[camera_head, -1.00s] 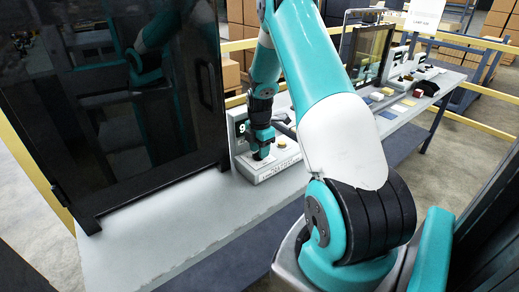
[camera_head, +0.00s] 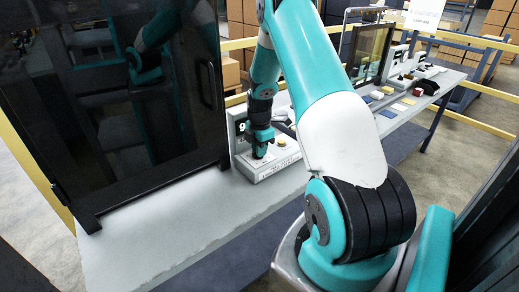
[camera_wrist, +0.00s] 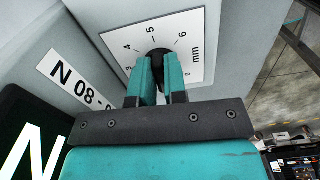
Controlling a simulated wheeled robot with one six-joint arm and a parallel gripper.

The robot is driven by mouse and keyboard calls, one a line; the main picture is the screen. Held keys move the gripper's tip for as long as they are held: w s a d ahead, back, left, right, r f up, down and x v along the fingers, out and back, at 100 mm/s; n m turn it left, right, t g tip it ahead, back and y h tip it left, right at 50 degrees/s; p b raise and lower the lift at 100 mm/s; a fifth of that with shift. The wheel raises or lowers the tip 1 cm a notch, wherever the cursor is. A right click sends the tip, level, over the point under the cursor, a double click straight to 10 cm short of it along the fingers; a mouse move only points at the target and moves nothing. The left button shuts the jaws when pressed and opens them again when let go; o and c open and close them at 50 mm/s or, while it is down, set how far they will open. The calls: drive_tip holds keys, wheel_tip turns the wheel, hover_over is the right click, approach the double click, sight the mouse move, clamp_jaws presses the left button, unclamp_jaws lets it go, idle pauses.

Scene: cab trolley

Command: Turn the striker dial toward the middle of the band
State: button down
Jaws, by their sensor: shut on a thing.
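The striker dial (camera_wrist: 158,54) is a dark knob on a white scale plate (camera_wrist: 195,40) marked in mm; the numbers 4, 5 and 6 are readable in the wrist view. My gripper (camera_wrist: 162,75) is shut on the dial, its two teal fingers on either side of it. The fingers hide part of the dial and the lower scale, so I cannot tell its exact setting. In the head view my gripper (camera_head: 260,150) points down at the grey dial box (camera_head: 278,162) on the bench.
A dark cabinet with a glossy door (camera_head: 120,110) stands left of the box. A yellowish button (camera_head: 281,142) sits on the box, right of my gripper. Small blocks and devices (camera_head: 390,92) lie farther along the bench (camera_head: 170,225). The bench front is clear.

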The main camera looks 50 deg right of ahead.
drive_tip(key=m, duration=0.4)
drive_tip(key=shift+m, duration=0.4)
drive_tip(key=m, duration=0.4)
drive_tip(key=shift+s+a+m, duration=0.1)
drive_tip(key=shift+m, duration=0.2)
drive_tip(key=m, duration=0.4)
drive_tip(key=shift+m, duration=0.3)
drive_tip(key=m, duration=0.4)
drive_tip(key=shift+a+r, duration=0.1)
drive_tip(key=shift+a, duration=0.05)
drive_tip(key=m, duration=0.8)
drive_tip(key=shift+w+a+m, duration=0.1)
drive_tip(key=shift+w+m, duration=0.1)
drive_tip(key=shift+m, duration=0.1)
drive_tip(key=m, duration=0.4)
drive_tip(key=shift+w, duration=0.1)
drive_tip(key=shift+m, duration=2.2)
